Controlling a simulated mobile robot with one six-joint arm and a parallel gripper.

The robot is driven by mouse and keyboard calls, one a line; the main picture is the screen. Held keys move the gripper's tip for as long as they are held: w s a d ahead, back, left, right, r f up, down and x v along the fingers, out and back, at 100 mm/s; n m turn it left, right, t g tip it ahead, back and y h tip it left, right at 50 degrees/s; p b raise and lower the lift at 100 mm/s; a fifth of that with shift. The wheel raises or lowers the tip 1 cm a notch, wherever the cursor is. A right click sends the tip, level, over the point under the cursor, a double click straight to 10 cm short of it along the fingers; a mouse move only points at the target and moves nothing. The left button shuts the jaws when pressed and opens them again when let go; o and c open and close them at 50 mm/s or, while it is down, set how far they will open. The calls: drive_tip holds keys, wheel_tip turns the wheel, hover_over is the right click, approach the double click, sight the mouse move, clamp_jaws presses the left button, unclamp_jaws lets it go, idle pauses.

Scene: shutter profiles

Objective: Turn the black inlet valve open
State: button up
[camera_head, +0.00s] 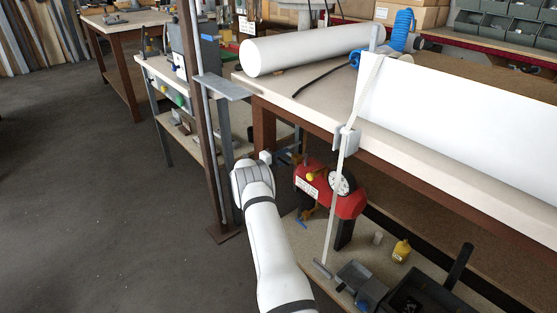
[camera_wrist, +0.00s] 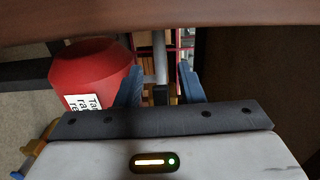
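My gripper (camera_wrist: 159,78) shows in the wrist view with its two blue fingers spread apart. Between the fingers is a small black block (camera_wrist: 161,95), which looks like the black valve handle; a gap shows on each side of it. A grey pipe (camera_wrist: 160,62) runs up behind it. In the head view my gripper (camera_head: 287,156) is under the bench edge, left of the red compressor (camera_head: 308,178). The valve cannot be made out clearly there. The red tank (camera_wrist: 92,72) with a white label is just left of the fingers in the wrist view.
The workbench top (camera_head: 440,163) overhangs the gripper; its brown edge (camera_wrist: 160,20) crosses the top of the wrist view. A brown post (camera_head: 205,130) stands left of the arm. A yellow bottle (camera_head: 401,250) and a black bin (camera_head: 425,292) are on the lower shelf.

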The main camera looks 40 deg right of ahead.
sight(279, 159)
drive_tip(key=a, duration=0.2)
drive_tip(key=a+p, duration=0.1)
drive_tip(key=a, duration=0.2)
drive_tip(key=a+p, duration=0.1)
drive_tip(key=a, duration=0.1)
drive_tip(key=shift+s+a, duration=0.3)
drive_tip(key=shift+a, duration=0.05)
